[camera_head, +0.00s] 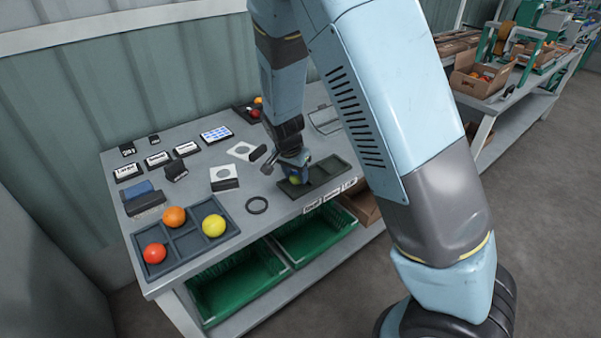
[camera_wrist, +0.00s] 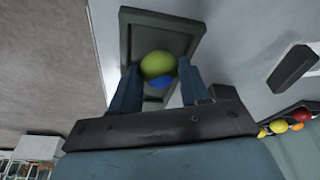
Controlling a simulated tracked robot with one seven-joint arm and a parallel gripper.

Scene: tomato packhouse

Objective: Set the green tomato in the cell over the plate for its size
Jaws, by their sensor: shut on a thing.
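The green tomato (camera_head: 294,180) is between the fingers of my gripper (camera_head: 293,172), which is shut on it. The dark sorting tray (camera_head: 338,172) lies under it near the bench's front edge. The tomato is at the tray's left end; I cannot tell whether it touches the cell floor. Small white plates (camera_head: 312,207) with dark print, too small to read surely, line the front edge below the tray. In the wrist view the green tomato (camera_wrist: 158,64) shows between both fingers against the tray (camera_wrist: 127,45), with a blue patch below it.
A divided tray (camera_head: 185,262) at the front left holds red, orange and yellow tomatoes. A black ring (camera_head: 257,205) lies left of the sorting tray. Cards with grey discs (camera_head: 224,173), labelled blocks and a blue-topped block stand behind. Green crates (camera_head: 240,285) sit below.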

